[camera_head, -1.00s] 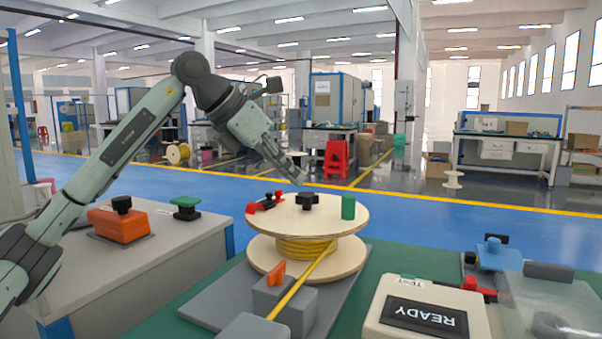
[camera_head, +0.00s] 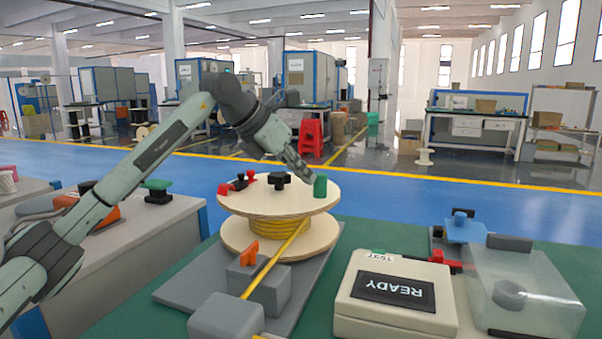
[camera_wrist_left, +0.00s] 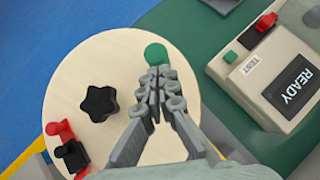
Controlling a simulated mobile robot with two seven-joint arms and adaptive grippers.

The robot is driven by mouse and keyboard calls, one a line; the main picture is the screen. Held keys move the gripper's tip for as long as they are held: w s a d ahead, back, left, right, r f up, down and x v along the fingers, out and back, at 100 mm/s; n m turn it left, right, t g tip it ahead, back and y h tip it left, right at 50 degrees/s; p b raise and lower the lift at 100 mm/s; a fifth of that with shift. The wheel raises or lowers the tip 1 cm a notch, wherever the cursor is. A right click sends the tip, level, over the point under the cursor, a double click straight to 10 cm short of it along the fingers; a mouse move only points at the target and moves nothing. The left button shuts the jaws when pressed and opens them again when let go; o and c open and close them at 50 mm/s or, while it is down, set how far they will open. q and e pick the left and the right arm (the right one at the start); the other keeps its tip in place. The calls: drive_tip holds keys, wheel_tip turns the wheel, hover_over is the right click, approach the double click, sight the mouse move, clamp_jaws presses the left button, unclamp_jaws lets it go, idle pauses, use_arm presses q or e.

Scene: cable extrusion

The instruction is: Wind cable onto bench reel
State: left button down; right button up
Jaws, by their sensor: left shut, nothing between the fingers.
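The bench reel (camera_head: 305,200) has two pale wooden flanges, with yellow cable (camera_head: 270,228) wound on its core. The cable runs from the core down to the front past an orange lever (camera_head: 248,252) on a grey block (camera_head: 258,285). On the top flange stand a green cylindrical handle (camera_head: 320,187), a black star knob (camera_head: 280,180) and a red clamp (camera_head: 237,184). My left gripper (camera_head: 306,177) is shut and empty, just behind the green handle; in the left wrist view its fingertips (camera_wrist_left: 158,76) are close to the handle (camera_wrist_left: 156,54). Contact cannot be told. My right gripper is out of view.
A beige tester box (camera_head: 395,293) reading READY stands on the green bench, right of the reel. A clear-covered box (camera_head: 525,290) and a blue clamp (camera_head: 465,228) are further right. A grey side bench (camera_head: 150,225) with orange and green-topped items lies left.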

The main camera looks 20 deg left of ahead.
use_arm(q)
drive_tip(key=shift+w+d+n+y, duration=0.15)
drive_tip(key=shift+w+n+y, duration=0.1)
drive_tip(key=shift+n+y, duration=0.05)
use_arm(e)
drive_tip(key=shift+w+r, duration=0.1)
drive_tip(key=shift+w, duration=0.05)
use_arm(q)
drive_tip(key=shift+w, duration=0.1)
